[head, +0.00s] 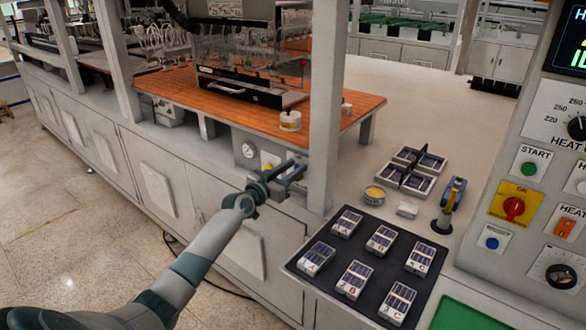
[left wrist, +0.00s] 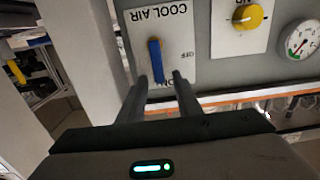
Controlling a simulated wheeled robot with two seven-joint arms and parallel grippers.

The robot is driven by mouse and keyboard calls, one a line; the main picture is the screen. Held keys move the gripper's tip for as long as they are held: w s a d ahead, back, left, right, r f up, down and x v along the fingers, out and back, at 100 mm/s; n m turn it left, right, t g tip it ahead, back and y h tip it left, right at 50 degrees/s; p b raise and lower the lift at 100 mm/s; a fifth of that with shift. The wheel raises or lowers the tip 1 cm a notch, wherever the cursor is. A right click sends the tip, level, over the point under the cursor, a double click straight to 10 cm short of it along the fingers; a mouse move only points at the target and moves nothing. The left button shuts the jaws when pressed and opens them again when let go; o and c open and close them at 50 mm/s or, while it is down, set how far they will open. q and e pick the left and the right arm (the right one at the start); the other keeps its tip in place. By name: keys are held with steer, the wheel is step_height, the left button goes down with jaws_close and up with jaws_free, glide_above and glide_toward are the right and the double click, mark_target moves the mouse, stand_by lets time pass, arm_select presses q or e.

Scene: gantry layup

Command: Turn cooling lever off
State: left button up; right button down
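The cooling lever (left wrist: 155,58) is a blue handle on a white plate (left wrist: 184,72) marked "COOL AIR", which appears upside down in the left wrist view. The lever stands along the picture's vertical, and "OFF" is printed to its right. My left gripper (left wrist: 160,76) is open, its two dark fingers on either side of the lever's lower end, nearer on the left. I cannot tell whether either finger touches it. In the head view my left gripper (head: 287,172) is at the cabinet front beside the white post and hides the lever. My right gripper is not in view.
A yellow knob (left wrist: 247,16) and a gauge (left wrist: 299,40) sit beside the lever plate. A white post (head: 325,110) stands close to my left gripper. A black tray (head: 318,278) of solar cells and a control panel (head: 540,150) are at right. The floor at left is clear.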

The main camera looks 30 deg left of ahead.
arm_select(q)
jaws_close()
